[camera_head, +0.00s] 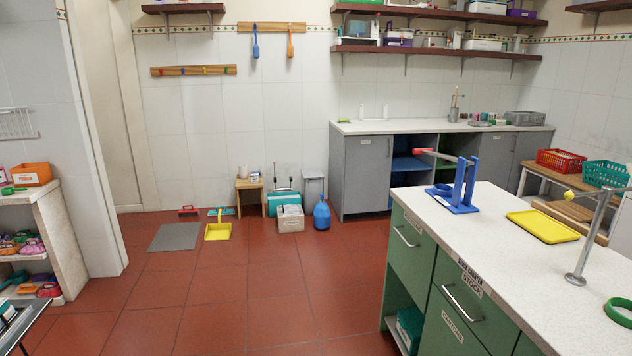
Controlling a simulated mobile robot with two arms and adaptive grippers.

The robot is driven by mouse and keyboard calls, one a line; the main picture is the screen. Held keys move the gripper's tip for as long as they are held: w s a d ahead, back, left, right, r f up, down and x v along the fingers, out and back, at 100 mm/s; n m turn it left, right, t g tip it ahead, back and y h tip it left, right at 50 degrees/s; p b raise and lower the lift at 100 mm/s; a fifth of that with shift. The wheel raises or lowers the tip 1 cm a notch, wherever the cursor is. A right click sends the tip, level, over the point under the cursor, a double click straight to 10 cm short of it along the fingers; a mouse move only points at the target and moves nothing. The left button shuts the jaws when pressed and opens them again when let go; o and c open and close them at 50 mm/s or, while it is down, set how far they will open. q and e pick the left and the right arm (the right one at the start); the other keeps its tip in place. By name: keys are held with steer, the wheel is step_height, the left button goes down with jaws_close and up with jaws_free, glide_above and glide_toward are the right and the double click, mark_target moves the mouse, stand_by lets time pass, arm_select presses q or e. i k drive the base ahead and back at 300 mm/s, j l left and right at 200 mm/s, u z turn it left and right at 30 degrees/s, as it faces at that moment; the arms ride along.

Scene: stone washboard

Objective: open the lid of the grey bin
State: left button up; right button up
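A small grey thing (313,184) stands on the floor against the tiled wall, left of the grey cabinet. It may be the grey bin, but it is far off and partly hidden behind a blue container and a box. Its top looks flat; I cannot tell clearly whether that is a closed lid. No other thing on the floor looks like a grey bin. Neither of my grippers is in view.
A cardboard box (290,218), a blue container (322,214) and a wooden stool (250,194) stand near it. A yellow dustpan (218,230) and a grey mat (175,236) lie leftward. A green-drawer counter (440,285) fills the right. The red floor (210,305) is clear mid-room.

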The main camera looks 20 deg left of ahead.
mark_target(311, 174)
steer(key=i+j+u, duration=0.55)
steer(key=i, duration=0.2)
steer(key=i+j+u, duration=0.2)
steer(key=i, duration=0.75)
steer(key=i+u, duration=0.2)
steer(key=i, duration=0.8)
steer(key=i+z, duration=0.15)
steer(key=i, duration=0.45)
steer(key=i+j+z, duration=0.1)
steer(key=i, duration=0.45)
steer(key=i+j+z, duration=0.15)
steer(key=i, duration=0.45)
steer(key=i+j+z, duration=0.15)
steer(key=i, duration=0.4)
